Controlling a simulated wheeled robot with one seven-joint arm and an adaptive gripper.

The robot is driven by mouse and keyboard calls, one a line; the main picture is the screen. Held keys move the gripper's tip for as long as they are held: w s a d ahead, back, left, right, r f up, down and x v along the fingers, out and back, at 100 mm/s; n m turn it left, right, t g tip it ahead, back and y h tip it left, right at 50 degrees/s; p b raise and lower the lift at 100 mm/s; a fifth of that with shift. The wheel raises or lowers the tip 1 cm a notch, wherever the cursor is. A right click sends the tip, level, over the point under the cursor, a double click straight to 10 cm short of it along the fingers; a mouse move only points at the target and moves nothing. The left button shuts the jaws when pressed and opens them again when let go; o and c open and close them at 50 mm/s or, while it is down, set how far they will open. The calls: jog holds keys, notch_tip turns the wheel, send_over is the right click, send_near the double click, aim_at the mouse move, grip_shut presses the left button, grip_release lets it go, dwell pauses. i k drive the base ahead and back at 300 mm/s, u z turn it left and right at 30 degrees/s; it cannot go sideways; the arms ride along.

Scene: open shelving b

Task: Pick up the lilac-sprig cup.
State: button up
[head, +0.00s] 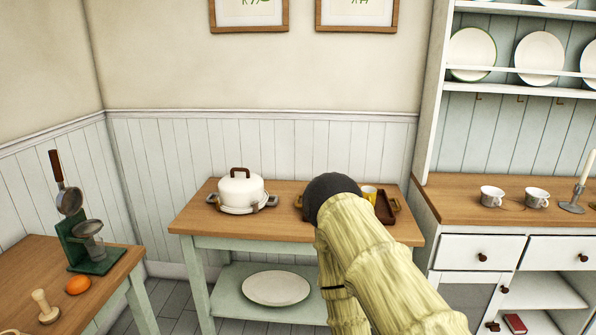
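Two white cups stand on the wooden top of the dresser at the right: the left cup (492,197) and the right cup (536,198). Both seem to bear small dark marks, too small to tell which is the lilac-sprig one. A yellow mug or cup (369,191) shows partly behind my arm on the middle table; its pattern cannot be made out. My arm rises from the lower right to the middle and ends in a dark rounded part. My gripper's fingers do not show.
The middle table (190,222) holds a white lidded pot (240,188) and a brown tray (385,207), partly hidden by my arm. A large plate (275,288) lies on its lower shelf. A candlestick (578,190) stands right of the cups. A green press (85,235) stands at left.

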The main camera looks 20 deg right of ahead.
aim_at(490, 196)
jog(key=z, duration=0.45)
jog(key=i, duration=1.6)
jog(key=z, duration=0.65)
